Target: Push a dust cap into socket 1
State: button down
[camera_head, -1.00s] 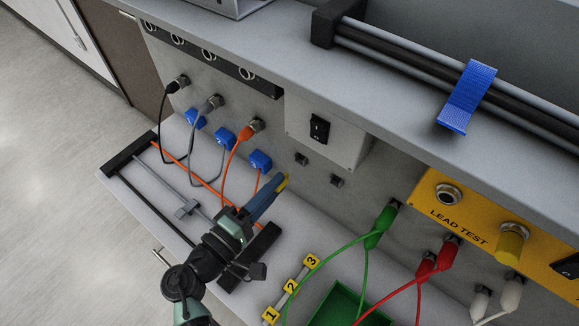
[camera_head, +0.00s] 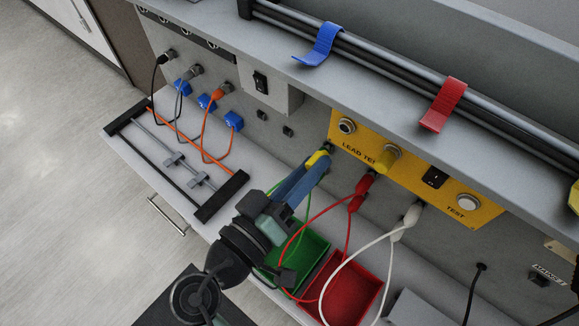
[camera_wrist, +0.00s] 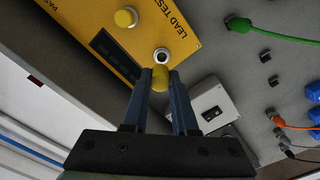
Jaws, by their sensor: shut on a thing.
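My gripper (camera_head: 317,161) is shut on a yellow dust cap (camera_wrist: 160,79), which sits between the fingertips. The cap also shows in the head view at the end of the blue fingers, over the green lead. The yellow LEAD TEST panel (camera_head: 435,177) has an open round socket (camera_head: 347,126) at its left end; in the wrist view this socket (camera_wrist: 161,56) appears just beyond the held cap. In the head view the cap looks apart from it, below and left. No socket number is readable.
Red (camera_head: 363,187) and white (camera_head: 407,219) leads hang from plugs below the panel. A green bin (camera_head: 318,248) and a red bin (camera_head: 368,287) stand on the shelf under my gripper. Blue (camera_head: 318,45) and red (camera_head: 443,103) straps hang over the ledge above.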

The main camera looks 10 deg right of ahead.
aim_at(324, 151)
jog(key=shift+w+d, duration=0.5)
jog(key=shift+w, duration=0.4)
jog(key=shift+p+x, duration=0.55)
jog(key=shift+x, duration=1.15)
jog(key=shift+w+d+f+b, duration=0.1)
jog(key=shift+d+b, duration=0.1)
jog(key=shift+b, duration=0.55)
jog(key=shift+w+d, duration=0.3)
jog(key=shift+w, duration=0.05)
dwell(0.6)
jog(key=c, duration=0.6)
grip_release()
